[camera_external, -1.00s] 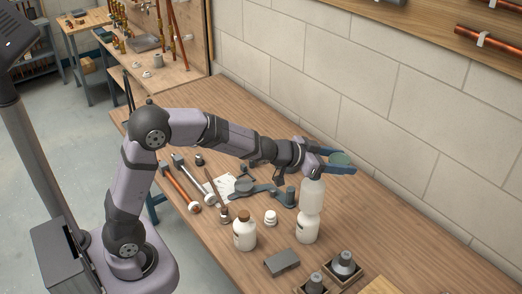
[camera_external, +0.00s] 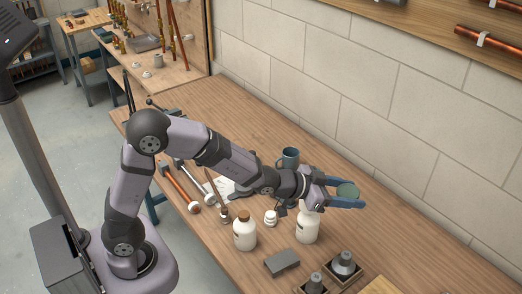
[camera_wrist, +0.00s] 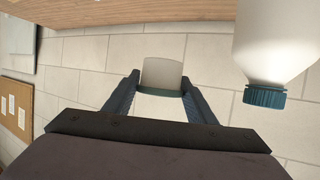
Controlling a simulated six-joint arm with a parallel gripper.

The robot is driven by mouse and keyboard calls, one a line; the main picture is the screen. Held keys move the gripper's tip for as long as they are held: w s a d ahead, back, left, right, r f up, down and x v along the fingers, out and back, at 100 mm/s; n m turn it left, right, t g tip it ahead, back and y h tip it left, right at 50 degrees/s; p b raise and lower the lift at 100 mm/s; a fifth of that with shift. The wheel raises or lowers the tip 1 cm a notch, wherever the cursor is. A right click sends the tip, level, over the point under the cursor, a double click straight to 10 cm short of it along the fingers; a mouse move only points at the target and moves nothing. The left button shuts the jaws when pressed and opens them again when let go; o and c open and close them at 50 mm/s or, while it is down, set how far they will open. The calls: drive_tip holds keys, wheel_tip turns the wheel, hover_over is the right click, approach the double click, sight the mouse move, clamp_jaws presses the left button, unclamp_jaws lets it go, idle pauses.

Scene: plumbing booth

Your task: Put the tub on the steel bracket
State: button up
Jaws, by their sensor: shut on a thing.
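My gripper (camera_external: 343,195) is shut on the tub (camera_external: 347,188), with its blue fingers on either side of the green lid. The tub is held above the table, to the right of a white bottle (camera_external: 307,229). In the wrist view the tub (camera_wrist: 162,73) shows as a pale cylinder with a green rim between my fingertips (camera_wrist: 160,92). A flat grey block (camera_external: 282,262), which looks like the steel bracket, lies on the table in front of and left of my gripper, clear on top.
A brown-capped white bottle (camera_external: 244,234) stands left of the grey block. Two boxed grey fittings (camera_external: 344,265) (camera_external: 314,284) stand to its right. A teal-capped bottle (camera_wrist: 268,60) is close beside my gripper. A blue-grey mug (camera_external: 289,157) stands behind my wrist. Tools lie to the left.

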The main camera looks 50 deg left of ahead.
drive_tip(key=s+a+f+n+t+y+p, duration=0.1)
drive_tip(key=s+a+f+n+y+p, duration=0.1)
drive_tip(key=s+f+n+y, duration=0.4)
drive_tip(key=n+y+p, duration=0.1)
drive_tip(key=n+y, duration=0.1)
drive_tip(key=y, duration=0.1)
hover_over(283, 259)
wheel_tip(283, 259, down, 6)
drive_tip(key=shift+f, duration=3.2)
drive_tip(key=shift+p, duration=0.3)
drive_tip(key=shift+f+p, duration=0.3)
drive_tip(key=shift+f, duration=1.55)
drive_tip(key=shift+f, duration=0.2)
drive_tip(key=o, duration=1.1)
